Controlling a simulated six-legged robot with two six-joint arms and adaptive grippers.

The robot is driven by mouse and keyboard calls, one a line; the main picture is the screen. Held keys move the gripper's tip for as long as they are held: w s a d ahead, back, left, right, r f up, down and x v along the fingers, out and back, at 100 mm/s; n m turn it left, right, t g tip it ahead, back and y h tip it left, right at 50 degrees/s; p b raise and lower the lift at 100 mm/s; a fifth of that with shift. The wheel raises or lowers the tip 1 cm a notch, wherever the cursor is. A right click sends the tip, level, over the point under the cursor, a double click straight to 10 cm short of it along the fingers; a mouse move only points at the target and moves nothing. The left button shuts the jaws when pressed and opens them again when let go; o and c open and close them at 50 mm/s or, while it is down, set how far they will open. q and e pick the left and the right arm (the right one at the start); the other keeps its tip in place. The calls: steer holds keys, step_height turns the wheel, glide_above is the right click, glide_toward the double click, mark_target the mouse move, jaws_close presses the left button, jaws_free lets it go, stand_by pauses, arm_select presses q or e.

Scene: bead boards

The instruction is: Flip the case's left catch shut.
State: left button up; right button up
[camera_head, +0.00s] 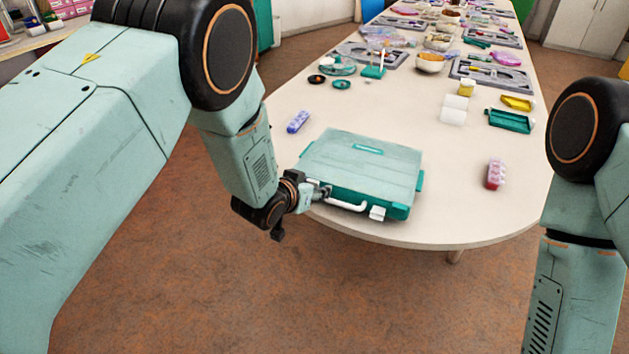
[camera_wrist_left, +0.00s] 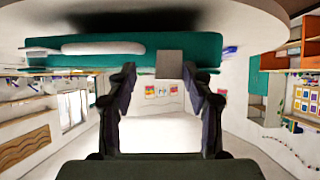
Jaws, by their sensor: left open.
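The teal case (camera_head: 360,160) lies closed-looking and flat at the near edge of the table, its white handle (camera_head: 345,204) facing me. A pale catch (camera_head: 377,212) shows right of the handle. My left gripper (camera_head: 320,190) is at the front face, left of the handle, and hides the left catch in the head view. In the left wrist view, the case front (camera_wrist_left: 210,50) and handle (camera_wrist_left: 102,47) appear upside down. The grey left catch (camera_wrist_left: 170,64) lies just ahead of the open fingertips (camera_wrist_left: 160,84), with nothing held between them. My right gripper is out of view.
On the table (camera_head: 440,235), a blue bead box (camera_head: 298,121) lies left of the case and a red one (camera_head: 495,174) right of it. Green trays, bowls and grey boards fill the far part.

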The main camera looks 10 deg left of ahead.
arm_select(q)
steer(key=shift+r, duration=0.15)
stand_by(0.4)
steer(key=v, duration=0.8)
stand_by(0.4)
